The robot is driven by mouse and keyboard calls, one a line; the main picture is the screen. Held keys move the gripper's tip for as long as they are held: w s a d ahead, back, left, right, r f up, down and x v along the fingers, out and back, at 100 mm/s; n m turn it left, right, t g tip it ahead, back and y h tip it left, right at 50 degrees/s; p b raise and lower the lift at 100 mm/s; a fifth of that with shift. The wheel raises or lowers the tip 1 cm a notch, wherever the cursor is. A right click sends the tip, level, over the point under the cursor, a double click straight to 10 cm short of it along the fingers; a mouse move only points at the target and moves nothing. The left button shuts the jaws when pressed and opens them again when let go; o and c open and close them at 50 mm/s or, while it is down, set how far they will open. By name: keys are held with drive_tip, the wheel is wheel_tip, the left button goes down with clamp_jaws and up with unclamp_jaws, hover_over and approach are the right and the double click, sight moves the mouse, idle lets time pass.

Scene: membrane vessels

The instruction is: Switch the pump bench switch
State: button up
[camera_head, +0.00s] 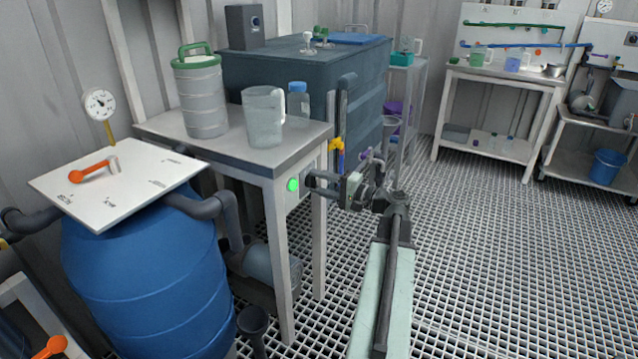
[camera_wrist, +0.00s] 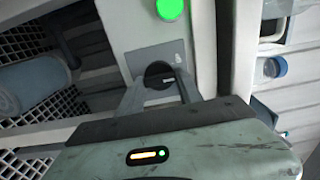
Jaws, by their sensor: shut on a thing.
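The pump bench (camera_head: 240,160) is a grey-topped table with white legs at the left centre. A round green lamp (camera_head: 292,184) glows on its front corner. It also shows at the top of the wrist view (camera_wrist: 170,9). Beside the lamp, a black round switch knob (camera_wrist: 155,70) sits on a grey plate (camera_wrist: 135,62). My gripper (camera_wrist: 160,85) has its two fingers at either side of this knob and is shut on it. In the head view, my gripper (camera_head: 318,182) reaches the bench corner and hides the knob.
A blue barrel (camera_head: 145,270) with a white lid and orange lever (camera_head: 88,171) stands left of the bench. A jug (camera_head: 263,118), a canister (camera_head: 200,95) and a blue-capped bottle (camera_head: 298,100) stand on top. The grating floor at right is clear.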

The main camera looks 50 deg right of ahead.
drive_tip(key=n, duration=0.5)
drive_tip(key=shift+n, duration=0.4)
idle(0.4)
drive_tip(key=o, duration=1.4)
drive_tip(key=shift+s, duration=0.1)
drive_tip(key=v, duration=0.7)
drive_tip(key=shift+s, duration=0.35)
